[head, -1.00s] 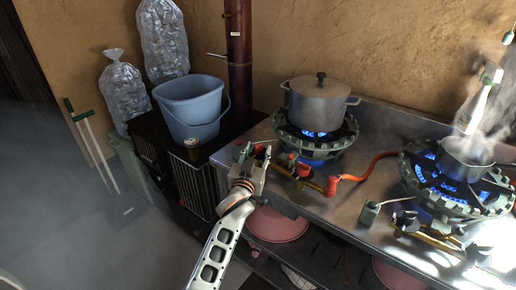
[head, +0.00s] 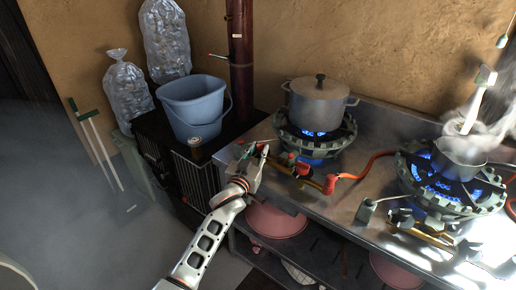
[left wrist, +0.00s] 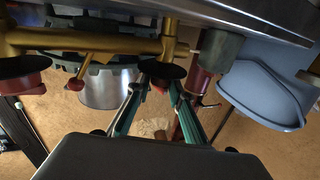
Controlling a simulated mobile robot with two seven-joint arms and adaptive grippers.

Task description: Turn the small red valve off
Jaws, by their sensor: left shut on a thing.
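My left gripper (head: 254,150) is at the front left corner of the metal counter, beside the left burner's brass pipe. In the left wrist view its teal fingers (left wrist: 155,92) close around a small red valve (left wrist: 158,87), mostly hidden between the fingertips under a dark disc on the brass pipe (left wrist: 110,44). The exact grip on the handle is hard to see. Other red parts sit on the same pipe, a small red knob (left wrist: 75,84) and a bigger red knob (left wrist: 25,83). Blue flame shows under the left burner (head: 315,140). My right gripper is not in view.
A lidded pot (head: 319,105) stands on the left burner. A small steaming pan (head: 460,158) stands on the lit right burner. A blue bucket (head: 195,108) is on a black cabinet to the left. An orange hose (head: 370,165) runs over the counter (head: 345,208). Pink basins sit below.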

